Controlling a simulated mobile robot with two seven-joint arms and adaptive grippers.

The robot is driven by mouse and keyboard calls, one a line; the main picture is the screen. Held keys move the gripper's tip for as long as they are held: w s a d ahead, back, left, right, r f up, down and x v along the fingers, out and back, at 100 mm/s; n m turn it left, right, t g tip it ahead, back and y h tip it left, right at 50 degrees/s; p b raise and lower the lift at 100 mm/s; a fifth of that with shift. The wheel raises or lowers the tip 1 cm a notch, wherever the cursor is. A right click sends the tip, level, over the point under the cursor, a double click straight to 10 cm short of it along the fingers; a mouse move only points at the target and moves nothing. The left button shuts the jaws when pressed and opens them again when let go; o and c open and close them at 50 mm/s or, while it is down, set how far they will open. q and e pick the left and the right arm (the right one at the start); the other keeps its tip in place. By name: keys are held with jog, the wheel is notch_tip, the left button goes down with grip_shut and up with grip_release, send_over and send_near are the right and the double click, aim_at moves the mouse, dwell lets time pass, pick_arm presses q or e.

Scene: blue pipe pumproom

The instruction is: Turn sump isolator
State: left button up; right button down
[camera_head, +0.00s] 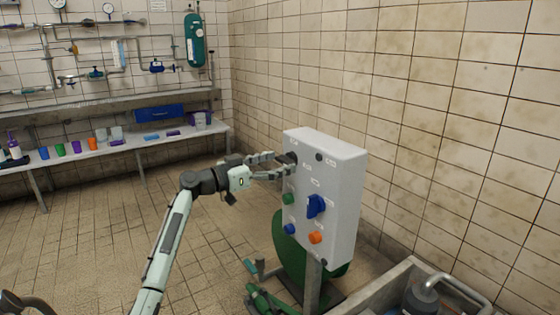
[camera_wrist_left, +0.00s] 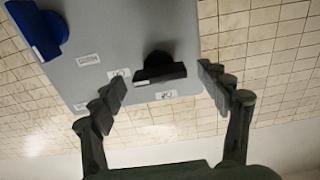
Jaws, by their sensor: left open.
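A grey control box (camera_head: 338,190) stands on a post, with its face toward my left gripper (camera_head: 277,165). A black rotary knob (camera_head: 291,158) is at the upper left of that face, partly hidden by the fingers. In the left wrist view, the same black knob (camera_wrist_left: 160,70) lies between the two spread fingertips, with a gap on each side. The gripper is open and holds nothing. A larger blue knob (camera_head: 316,206) sits lower on the face, and its edge shows in the left wrist view (camera_wrist_left: 38,30). The labels are too small to read, so I cannot tell which knob is the sump isolator.
The face also carries a green button (camera_head: 288,198), a blue button (camera_head: 289,229) and an orange button (camera_head: 315,237). Green equipment (camera_head: 290,255) stands behind the post. A concrete trough (camera_head: 400,275) is at the lower right. A bench with cups (camera_head: 60,150) runs along the back left wall.

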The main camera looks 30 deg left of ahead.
pick_arm(q)
jog(key=shift+w+d, duration=0.2)
jog(key=shift+w, duration=0.15)
jog(key=c, duration=1.2)
jog(key=shift+o, duration=0.2)
